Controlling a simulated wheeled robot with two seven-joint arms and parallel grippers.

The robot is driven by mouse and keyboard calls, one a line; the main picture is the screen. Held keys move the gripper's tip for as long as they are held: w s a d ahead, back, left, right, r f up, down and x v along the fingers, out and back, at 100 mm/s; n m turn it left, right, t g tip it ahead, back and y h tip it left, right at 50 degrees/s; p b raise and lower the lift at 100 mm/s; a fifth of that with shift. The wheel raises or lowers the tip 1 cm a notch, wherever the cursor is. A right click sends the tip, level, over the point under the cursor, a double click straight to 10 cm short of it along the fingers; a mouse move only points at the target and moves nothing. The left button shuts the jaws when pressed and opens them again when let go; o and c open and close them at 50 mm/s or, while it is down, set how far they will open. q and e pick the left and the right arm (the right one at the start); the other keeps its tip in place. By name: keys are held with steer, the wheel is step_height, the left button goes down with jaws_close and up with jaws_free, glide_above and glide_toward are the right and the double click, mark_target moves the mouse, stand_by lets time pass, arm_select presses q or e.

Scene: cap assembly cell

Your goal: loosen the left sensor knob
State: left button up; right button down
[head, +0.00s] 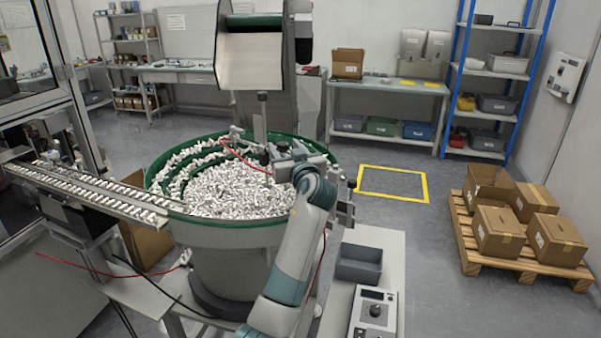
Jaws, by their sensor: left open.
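My left arm rises from the bottom middle, over the right side of the green-rimmed feeder bowl (160,165). I cannot tell whether the fingers touch anything. My right gripper is not in view.
Many small white caps (235,190) fill the bowl. A metal feed track (95,190) runs out to the left. A hopper (263,60) stands behind. A grey bin (359,263) and a control box (374,312) sit at the front right. A pallet (470,262) holds cartons at right.

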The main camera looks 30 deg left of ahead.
arm_select(q)
steer(key=b+v, duration=0.4)
steer(key=v, duration=1.1)
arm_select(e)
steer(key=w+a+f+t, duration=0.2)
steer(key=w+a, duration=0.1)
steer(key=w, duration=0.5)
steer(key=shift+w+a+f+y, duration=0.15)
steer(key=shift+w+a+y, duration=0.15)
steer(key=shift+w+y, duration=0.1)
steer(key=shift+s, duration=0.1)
